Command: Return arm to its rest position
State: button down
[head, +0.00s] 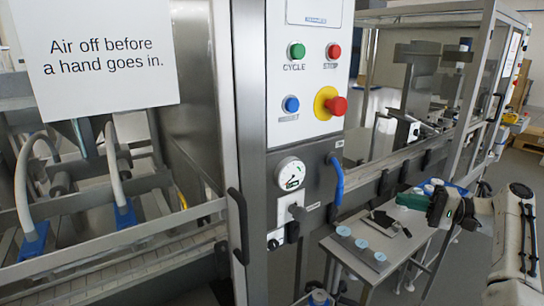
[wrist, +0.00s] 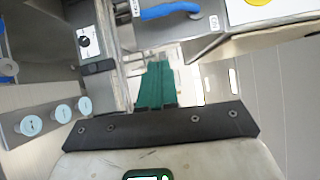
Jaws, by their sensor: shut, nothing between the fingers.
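My gripper (head: 408,200) is at the right of the head view, reaching left from my bent arm (head: 515,235) over a small side table. In the wrist view its green fingers (wrist: 157,80) lie side by side with nothing between them. My gripper is empty. The far part of the table behind my gripper is partly hidden by it.
The table (head: 345,252) bears several pale-blue-topped round pieces and a dark flat item (head: 385,221). The machine's control panel (head: 312,75) with a gauge (head: 290,174) and blue handle (head: 337,180) stands left of my gripper. Open floor (head: 510,165) shows at far right.

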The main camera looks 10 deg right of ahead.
jog(key=s+a+f+n+g+h, duration=0.15)
jog(key=s+a+f, duration=0.35)
jog(key=f, duration=0.5)
jog(key=s+a+f+g+h, duration=0.3)
jog(key=s+a+f, duration=0.1)
jog(key=f, duration=0.5)
jog(key=s+a+f+g+h, duration=0.2)
jog(key=s+a+f, duration=0.3)
jog(key=f, duration=0.5)
jog(key=s+a+f+n+g+h, duration=0.1)
jog(key=s+a+f+h, duration=0.15)
jog(key=s, duration=0.45)
jog(key=s+a+f+n+g+h, duration=0.2)
jog(key=s+a+f, duration=0.1)
jog(key=s, duration=0.4)
jog(key=s+r+n+h, duration=0.2)
jog(key=s+r+h, duration=0.1)
jog(key=s, duration=1)
jog(key=shift+a+r+n+h, duration=0.3)
jog(key=shift+r+n+h, duration=0.1)
jog(key=shift+h, duration=0.1)
jog(key=c, duration=1.9)
grip_release()
